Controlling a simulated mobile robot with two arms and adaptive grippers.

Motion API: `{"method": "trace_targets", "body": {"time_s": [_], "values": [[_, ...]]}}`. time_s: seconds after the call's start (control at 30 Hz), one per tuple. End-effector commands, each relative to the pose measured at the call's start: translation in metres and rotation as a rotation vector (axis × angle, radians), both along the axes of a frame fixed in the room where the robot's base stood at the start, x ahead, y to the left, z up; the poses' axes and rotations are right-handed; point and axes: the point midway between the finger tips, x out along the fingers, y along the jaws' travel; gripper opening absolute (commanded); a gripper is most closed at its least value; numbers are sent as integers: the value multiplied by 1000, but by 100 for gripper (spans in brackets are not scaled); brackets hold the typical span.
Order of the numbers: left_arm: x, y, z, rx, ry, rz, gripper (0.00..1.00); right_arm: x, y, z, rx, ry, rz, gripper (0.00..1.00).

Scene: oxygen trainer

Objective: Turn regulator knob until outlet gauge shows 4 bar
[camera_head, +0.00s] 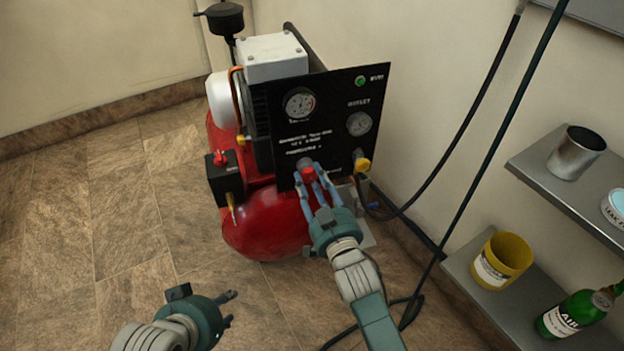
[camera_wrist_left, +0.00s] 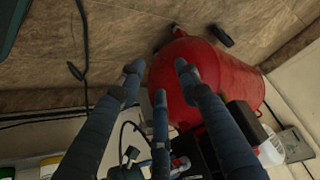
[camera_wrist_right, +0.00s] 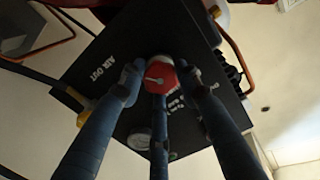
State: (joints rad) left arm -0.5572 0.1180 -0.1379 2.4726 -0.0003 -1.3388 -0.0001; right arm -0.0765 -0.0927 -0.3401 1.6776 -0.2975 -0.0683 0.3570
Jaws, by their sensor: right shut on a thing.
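The regulator knob (camera_head: 309,175) is red and sits low on the black panel (camera_head: 330,112). My right gripper (camera_head: 312,180) is shut on it, with fingers around its sides. In the right wrist view the red knob (camera_wrist_right: 160,78) shows a white pointer mark between the fingertips. The outlet gauge (camera_head: 359,124) is on the panel's right under the word OUTLET; its needle is too small to read. A second gauge (camera_head: 299,104) is at the upper left. My left gripper (camera_head: 228,308) is open and empty above the floor, apart from the compressor.
The red tank (camera_head: 262,225) stands under the panel. A yellow valve (camera_head: 362,163) and a dark hose (camera_head: 440,185) are right of the knob. Shelves at the right hold a metal cup (camera_head: 576,153), a yellow cup (camera_head: 501,262) and a green bottle (camera_head: 573,314). The floor at left is clear.

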Motion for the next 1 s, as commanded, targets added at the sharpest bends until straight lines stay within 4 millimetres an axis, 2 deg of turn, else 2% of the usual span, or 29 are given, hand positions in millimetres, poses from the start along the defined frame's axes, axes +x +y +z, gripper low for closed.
{"method": "trace_targets", "body": {"time_s": [0.07, 0.3, 0.4, 0.77, 0.8, 0.9, 1.0], "values": [[-1, 0, 1, 1, 7, 0, 34, 0, 0, 2, -5, -5, 0, 7], [-52, 15, -13, 42, 203, 17, 34, 1, 0, 4, -71, -27, 0, 7], [-66, 19, -9, 53, 257, 22, 34, 1, 0, 7, -117, -43, -1, 7], [-65, 19, -7, 51, 252, 21, 34, 1, 0, 4, -171, -65, -1, 7], [-65, 19, -7, 51, 252, 21, 34, 1, 0, 4, -170, -65, -1, 37], [-65, 19, -7, 51, 252, 21, 34, 1, 0, 3, -171, -64, -1, 52], [-65, 19, -7, 51, 251, 21, 34, 1, 0, 3, -171, -62, -1, 52]]}}
